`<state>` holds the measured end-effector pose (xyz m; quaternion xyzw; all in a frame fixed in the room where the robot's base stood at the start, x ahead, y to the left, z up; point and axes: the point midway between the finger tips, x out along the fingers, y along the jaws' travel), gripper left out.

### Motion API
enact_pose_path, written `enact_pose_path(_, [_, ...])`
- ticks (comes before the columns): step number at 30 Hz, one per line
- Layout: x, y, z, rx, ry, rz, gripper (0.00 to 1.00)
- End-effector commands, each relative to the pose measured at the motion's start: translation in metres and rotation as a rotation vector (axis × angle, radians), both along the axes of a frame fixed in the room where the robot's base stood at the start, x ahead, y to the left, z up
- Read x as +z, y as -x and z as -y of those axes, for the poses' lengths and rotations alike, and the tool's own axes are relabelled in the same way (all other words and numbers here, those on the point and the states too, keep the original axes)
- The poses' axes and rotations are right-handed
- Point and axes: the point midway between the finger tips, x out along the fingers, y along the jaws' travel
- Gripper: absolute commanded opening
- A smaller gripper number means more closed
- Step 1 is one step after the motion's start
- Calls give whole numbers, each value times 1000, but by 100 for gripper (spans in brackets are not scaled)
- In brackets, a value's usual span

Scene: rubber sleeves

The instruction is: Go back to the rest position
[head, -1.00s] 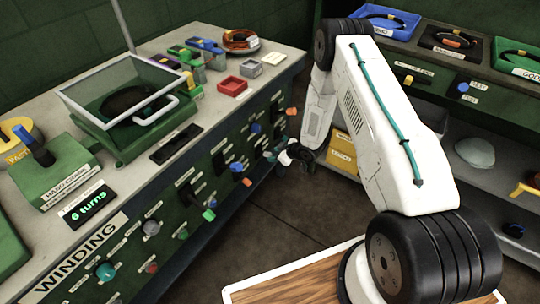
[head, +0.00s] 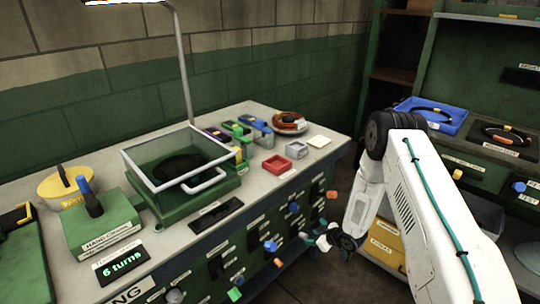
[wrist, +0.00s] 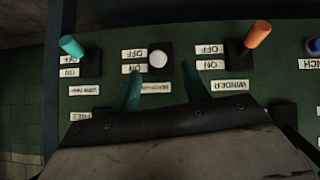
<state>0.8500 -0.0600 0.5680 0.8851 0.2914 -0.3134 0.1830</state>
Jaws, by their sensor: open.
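My gripper (head: 328,241) hangs low in front of the green bench's switch panel in the head view, at the end of my white arm. In the wrist view my gripper (wrist: 163,84) shows two teal fingers spread apart with nothing held between them. A white round knob (wrist: 158,59) lies just beyond the gap, apart from the fingers as far as I can tell. A teal lever (wrist: 72,46) is to its left and an orange lever (wrist: 257,35) to its right, above an upside-down WINDER label (wrist: 230,86).
The bench top carries a green machine with a clear-lidded box (head: 180,165), a red tray (head: 277,165) and a grey tray (head: 297,149). Knobs stick out of the bench front. Shelves with a blue tray (head: 432,115) stand at right. A yellow box (head: 384,243) sits low behind my arm.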

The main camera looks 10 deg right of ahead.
Motion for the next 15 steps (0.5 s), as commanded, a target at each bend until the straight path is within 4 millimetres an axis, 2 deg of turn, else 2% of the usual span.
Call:
enact_pose_path(4, [-15,11,10,-30,49,-85,46])
enact_pose_path(7, [-34,37,23,-81,105,-212,46])
enact_pose_path(9, [-37,55,34,-125,150,-302,46])
enact_pose_path(11, [-31,65,45,-165,189,-369,46])
enact_pose_path(15, [4,85,65,-260,274,-506,46])
